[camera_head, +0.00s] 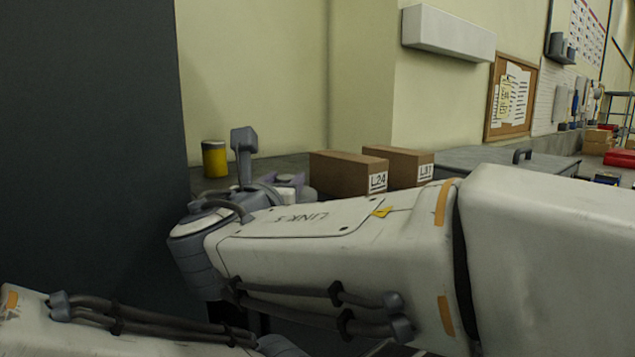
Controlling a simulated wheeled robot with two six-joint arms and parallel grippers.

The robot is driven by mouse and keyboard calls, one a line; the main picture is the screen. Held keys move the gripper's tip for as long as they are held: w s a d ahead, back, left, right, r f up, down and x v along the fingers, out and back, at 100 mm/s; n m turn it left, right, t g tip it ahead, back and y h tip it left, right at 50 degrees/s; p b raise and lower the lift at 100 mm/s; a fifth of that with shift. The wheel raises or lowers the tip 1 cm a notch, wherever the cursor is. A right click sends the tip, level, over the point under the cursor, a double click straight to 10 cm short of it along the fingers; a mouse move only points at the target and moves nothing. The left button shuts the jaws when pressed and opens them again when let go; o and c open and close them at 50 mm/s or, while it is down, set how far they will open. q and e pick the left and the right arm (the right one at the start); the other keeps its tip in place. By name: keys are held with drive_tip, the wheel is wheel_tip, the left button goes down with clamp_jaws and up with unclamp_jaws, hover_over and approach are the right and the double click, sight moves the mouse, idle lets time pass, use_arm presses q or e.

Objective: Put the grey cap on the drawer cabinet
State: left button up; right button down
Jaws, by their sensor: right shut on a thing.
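My right arm reaches in from the right across the middle of the head view, and its wrist bends away from me. My right gripper (286,187) is partly hidden behind the wrist, above a dark worktop. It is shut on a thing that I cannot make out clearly. I cannot make out the grey cap. No drawer fronts show, so I cannot tell which thing is the drawer cabinet. A tall dark grey panel (88,130) fills the left side. My left arm shows at the lower left, and its gripper is out of view.
Two brown boxes, L24 (338,175) and L31 (408,168), stand right of the right gripper. A yellow can with a dark top (214,160) stands behind it at left. A grey surface with a dark handle (480,158) lies further right. A pale wall closes the back.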

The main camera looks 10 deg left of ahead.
drive_tip(key=shift+f, duration=0.15)
use_arm(q)
drive_tip(key=shift+f, duration=0.1)
use_arm(e)
drive_tip(key=shift+c, duration=2.2)
unclamp_jaws()
